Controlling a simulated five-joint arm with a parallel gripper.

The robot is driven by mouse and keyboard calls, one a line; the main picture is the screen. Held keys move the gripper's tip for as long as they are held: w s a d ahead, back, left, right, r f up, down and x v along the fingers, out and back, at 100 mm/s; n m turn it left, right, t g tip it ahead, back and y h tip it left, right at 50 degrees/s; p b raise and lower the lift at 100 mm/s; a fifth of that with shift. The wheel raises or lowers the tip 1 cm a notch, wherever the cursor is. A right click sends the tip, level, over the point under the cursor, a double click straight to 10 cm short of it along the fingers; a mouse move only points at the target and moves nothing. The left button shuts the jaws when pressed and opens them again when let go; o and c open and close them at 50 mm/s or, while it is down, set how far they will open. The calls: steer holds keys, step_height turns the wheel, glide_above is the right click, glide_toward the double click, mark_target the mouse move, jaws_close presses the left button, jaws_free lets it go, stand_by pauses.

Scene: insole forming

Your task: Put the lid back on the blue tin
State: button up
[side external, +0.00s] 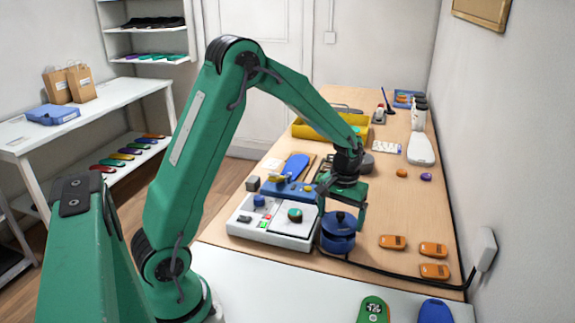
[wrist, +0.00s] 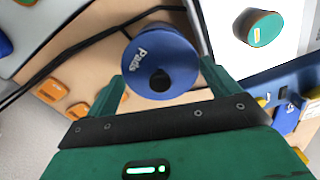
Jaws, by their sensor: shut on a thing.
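The blue lid (side external: 340,222) has a dark knob on top and sits directly above the blue tin (side external: 338,244). Both look upright and lined up in the side view; I cannot tell whether the lid is fully seated. My gripper (side external: 341,213) points down, shut on the lid with a finger on either side. In the wrist view, the round blue lid (wrist: 178,68) with the word "Pads" and its dark knob lies between the green fingers of my gripper (wrist: 161,80). The tin's body is mostly hidden there by the lid.
A white device (side external: 262,232) with a green-topped piece (side external: 295,215) stands just left of the tin. Several orange pieces (side external: 433,249) lie to the right. A black cable (side external: 385,277) runs along the front of the table. A yellow tray (side external: 305,131) stands farther back.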

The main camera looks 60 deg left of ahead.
steer(key=shift+f, duration=0.8)
steer(key=shift+f, duration=0.2)
stand_by(1.8)
steer(key=o, duration=0.7)
steer(key=shift+o, duration=0.2)
steer(key=shift+r, duration=0.15)
steer(key=shift+r, duration=2.4)
jaws_close()
